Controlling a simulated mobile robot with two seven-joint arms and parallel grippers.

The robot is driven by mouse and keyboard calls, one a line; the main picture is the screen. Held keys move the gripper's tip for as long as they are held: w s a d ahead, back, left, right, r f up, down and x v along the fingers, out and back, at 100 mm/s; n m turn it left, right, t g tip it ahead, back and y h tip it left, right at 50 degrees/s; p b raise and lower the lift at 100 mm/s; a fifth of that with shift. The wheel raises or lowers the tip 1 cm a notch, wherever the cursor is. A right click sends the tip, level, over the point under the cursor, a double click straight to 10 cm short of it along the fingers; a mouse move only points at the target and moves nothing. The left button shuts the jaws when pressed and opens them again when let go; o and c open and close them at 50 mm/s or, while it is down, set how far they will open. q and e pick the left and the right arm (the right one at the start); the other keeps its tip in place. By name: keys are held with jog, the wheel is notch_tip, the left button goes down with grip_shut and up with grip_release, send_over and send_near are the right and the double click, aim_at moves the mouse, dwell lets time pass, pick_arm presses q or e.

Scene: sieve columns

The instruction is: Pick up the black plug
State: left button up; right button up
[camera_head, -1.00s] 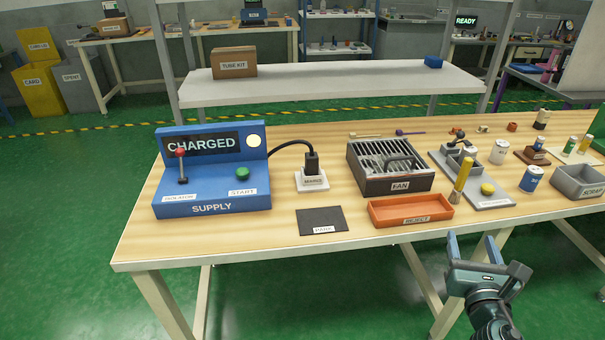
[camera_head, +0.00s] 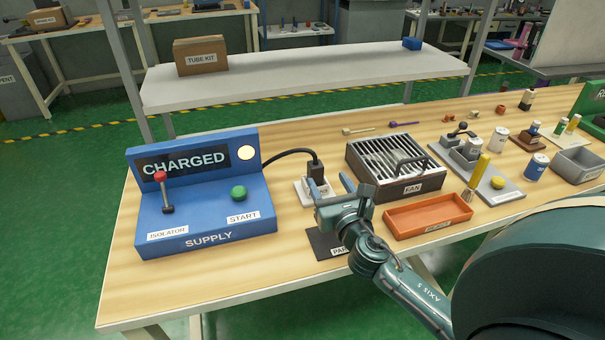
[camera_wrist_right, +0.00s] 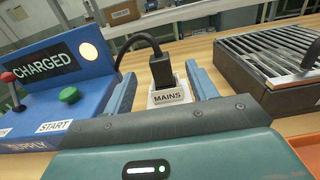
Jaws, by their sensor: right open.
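The black plug (camera_head: 315,170) stands upright in the white MAINS socket block (camera_head: 305,193), with a black cable running from its top to the blue SUPPLY box (camera_head: 205,205). My right gripper (camera_head: 332,186) is open and empty, in front of the plug, its lower part hidden behind the gripper in the head view. I see no contact. My left gripper is not in view.
The FAN unit (camera_head: 395,168) stands close to the right of the plug. An orange REJECT tray (camera_head: 428,216) and a dark PARK mat (camera_head: 325,243) lie in front. The SUPPLY box is close on the left. Bare table lies behind the plug.

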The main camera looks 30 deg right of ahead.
aim_at(313, 162)
jog(key=x, duration=0.5)
jog(key=shift+w, duration=0.1)
jog(key=w, duration=0.1)
jog(key=w+f, duration=0.1)
jog(key=w, duration=0.1)
jog(key=w+d+b, duration=0.1)
jog(key=w, duration=0.1)
jog(key=shift+w+f, duration=0.2)
jog(key=c, duration=1.1)
